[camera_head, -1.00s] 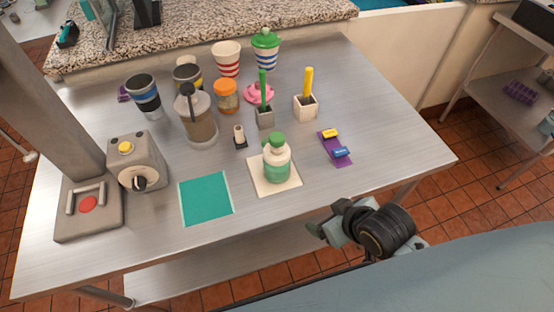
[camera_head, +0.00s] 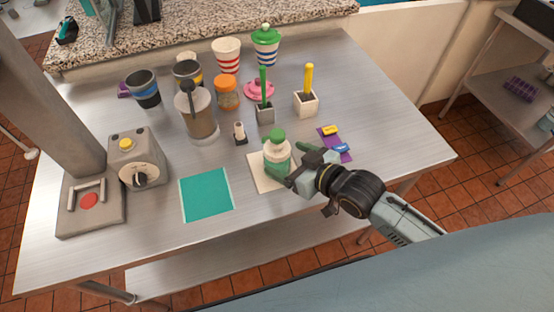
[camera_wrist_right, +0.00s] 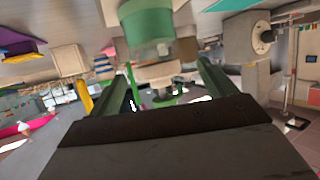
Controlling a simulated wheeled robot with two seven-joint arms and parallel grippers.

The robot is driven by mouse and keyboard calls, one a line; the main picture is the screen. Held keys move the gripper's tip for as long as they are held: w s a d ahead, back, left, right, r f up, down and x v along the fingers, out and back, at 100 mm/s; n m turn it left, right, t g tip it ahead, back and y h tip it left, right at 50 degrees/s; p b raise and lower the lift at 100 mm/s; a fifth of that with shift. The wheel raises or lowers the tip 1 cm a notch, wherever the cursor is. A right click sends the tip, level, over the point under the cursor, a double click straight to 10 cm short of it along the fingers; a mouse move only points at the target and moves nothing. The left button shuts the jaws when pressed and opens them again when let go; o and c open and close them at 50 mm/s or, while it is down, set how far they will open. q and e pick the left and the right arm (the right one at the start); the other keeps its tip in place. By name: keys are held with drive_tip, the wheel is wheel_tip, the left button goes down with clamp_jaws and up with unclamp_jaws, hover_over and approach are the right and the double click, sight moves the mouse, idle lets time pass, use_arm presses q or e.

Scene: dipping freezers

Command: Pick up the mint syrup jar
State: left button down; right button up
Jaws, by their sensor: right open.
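The mint syrup jar (camera_head: 277,150), pale with a green cap and a green lower part, stands upright on a white square mat (camera_head: 258,181). My right gripper (camera_head: 292,167) is open at the jar's near right side and partly covers its lower body. In the right wrist view the jar (camera_wrist_right: 150,28) appears upside down, ahead of my open right fingers (camera_wrist_right: 163,75) and roughly between them. I cannot tell whether a finger touches it. My left gripper is not in view.
A teal mat (camera_head: 206,195) lies left of the jar. A purple strip (camera_head: 336,151) with yellow and blue clips is close on its right. A small dispenser (camera_head: 240,134), a grey pot (camera_head: 265,114) and a white pot (camera_head: 305,103) stand behind. A grey dial box (camera_head: 135,158) is farther left.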

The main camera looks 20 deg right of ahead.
sight(273, 150)
drive_tip(key=shift+d+x, duration=0.2)
drive_tip(key=shift+x, duration=3.25)
drive_tip(key=c, duration=1.2)
